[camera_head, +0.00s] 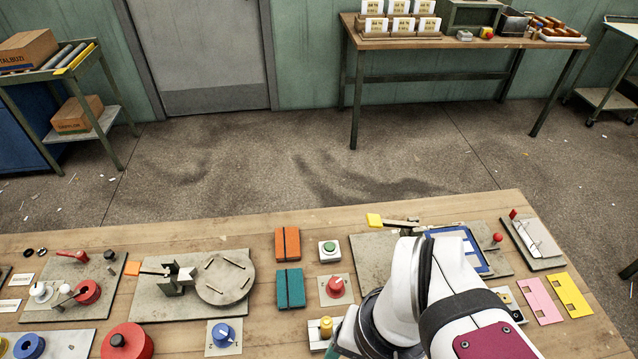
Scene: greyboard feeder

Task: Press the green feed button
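The green button (330,247) sits on a small white square box on the wooden bench, right of the orange block and above the red knob. Nothing covers it in this view. My white arm comes in from the lower right and reaches over the right-hand grey plate. My gripper cannot be made out; it is hidden behind the arm or outside the picture. The arm is to the right of the button and apart from it.
Near the button are an orange block (287,244), a teal block (290,288) and a red knob (335,286). A yellow-tipped lever (374,220) stands to its right. A grey round plate (225,278) lies to the left. The bench (250,222) behind the button is clear.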

